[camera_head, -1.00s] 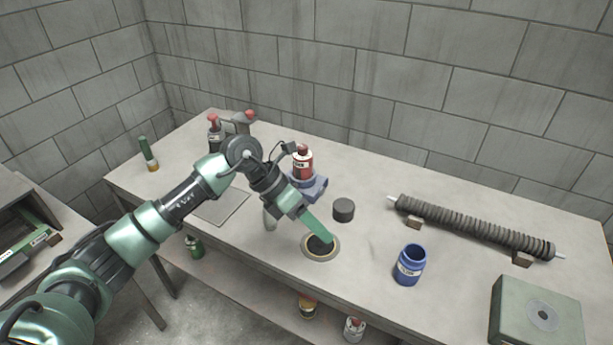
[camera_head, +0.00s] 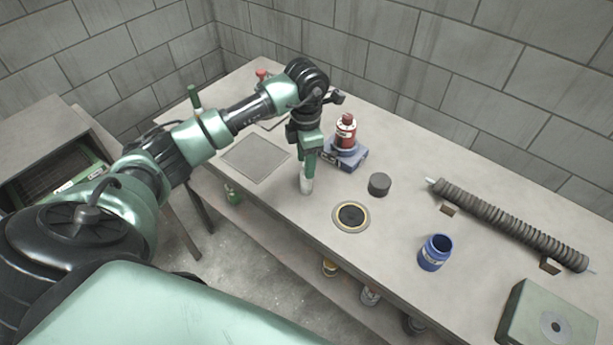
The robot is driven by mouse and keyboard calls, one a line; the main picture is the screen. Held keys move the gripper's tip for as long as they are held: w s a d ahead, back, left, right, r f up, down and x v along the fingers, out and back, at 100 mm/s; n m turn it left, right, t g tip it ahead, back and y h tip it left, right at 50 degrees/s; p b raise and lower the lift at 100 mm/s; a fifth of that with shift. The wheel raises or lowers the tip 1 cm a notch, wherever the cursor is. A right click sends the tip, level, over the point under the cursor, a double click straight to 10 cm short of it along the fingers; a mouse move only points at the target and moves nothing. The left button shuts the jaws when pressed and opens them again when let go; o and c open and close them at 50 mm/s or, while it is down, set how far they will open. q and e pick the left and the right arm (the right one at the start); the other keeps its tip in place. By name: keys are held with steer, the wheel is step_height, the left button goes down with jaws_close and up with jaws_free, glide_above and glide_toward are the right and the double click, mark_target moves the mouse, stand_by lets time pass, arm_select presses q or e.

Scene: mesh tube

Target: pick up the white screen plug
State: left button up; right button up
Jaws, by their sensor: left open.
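The white screen plug (camera_head: 306,187) is a small pale cylinder standing upright near the front edge of the workbench. My left gripper (camera_head: 309,172) points down right over it, with the green fingers at its upper part. The jaws are open, and the fingers hide the top of the plug. I cannot tell whether the fingers touch it. My right gripper is not in view.
The workbench (camera_head: 410,195) holds a round hole with a pale rim (camera_head: 338,224), a dark puck (camera_head: 379,184), a blue jar (camera_head: 435,252) and a red bottle (camera_head: 345,131) on a blue-grey block. A ribbed tube (camera_head: 510,222) lies right, behind a green box (camera_head: 540,320).

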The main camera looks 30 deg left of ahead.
arm_select(q)
steer(key=shift+f, duration=0.15)
jaws_close()
stand_by(1.4)
